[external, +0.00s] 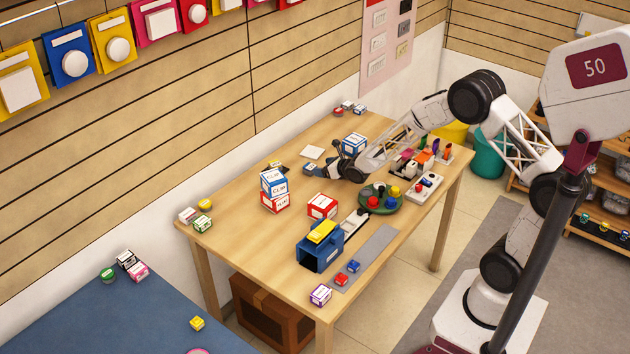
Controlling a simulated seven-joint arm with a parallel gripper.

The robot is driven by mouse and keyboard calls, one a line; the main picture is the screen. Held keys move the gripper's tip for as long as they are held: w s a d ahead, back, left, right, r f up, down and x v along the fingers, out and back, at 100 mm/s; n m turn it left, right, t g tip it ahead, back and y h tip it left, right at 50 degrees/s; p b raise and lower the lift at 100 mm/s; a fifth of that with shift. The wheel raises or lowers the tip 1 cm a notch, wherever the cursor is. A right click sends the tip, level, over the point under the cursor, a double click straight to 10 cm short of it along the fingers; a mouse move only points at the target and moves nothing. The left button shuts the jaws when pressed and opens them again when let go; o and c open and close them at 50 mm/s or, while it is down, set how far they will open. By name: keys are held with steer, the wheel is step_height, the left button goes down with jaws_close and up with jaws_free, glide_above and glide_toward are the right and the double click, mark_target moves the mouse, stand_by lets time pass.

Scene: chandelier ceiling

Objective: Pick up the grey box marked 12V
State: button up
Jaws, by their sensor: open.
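I cannot pick out a grey box marked 12V with certainty, as most small labels are too small to read. My gripper (330,163) is low over the far middle of the wooden table (235,222), with its jaws open. A blue-and-white box (354,143) stands just behind my gripper. Whether either touches the fingers cannot be told. Part of the table beyond my wrist is hidden by the arm.
A blue-and-white box (273,182) is stacked on a red-and-white box (275,203). Another red-and-white box (322,206), a blue open-ended container (319,252) and a green round tray (380,203) stand nearer. Small boxes (348,106) sit at the back corner. The table's left middle is clear.

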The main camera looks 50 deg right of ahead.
mark_target(310, 166)
steer(key=shift+x, duration=0.9)
steer(key=shift+w, duration=0.15)
steer(key=shift+x, duration=2.5)
steer(key=shift+c, duration=0.2)
steer(key=c, duration=1)
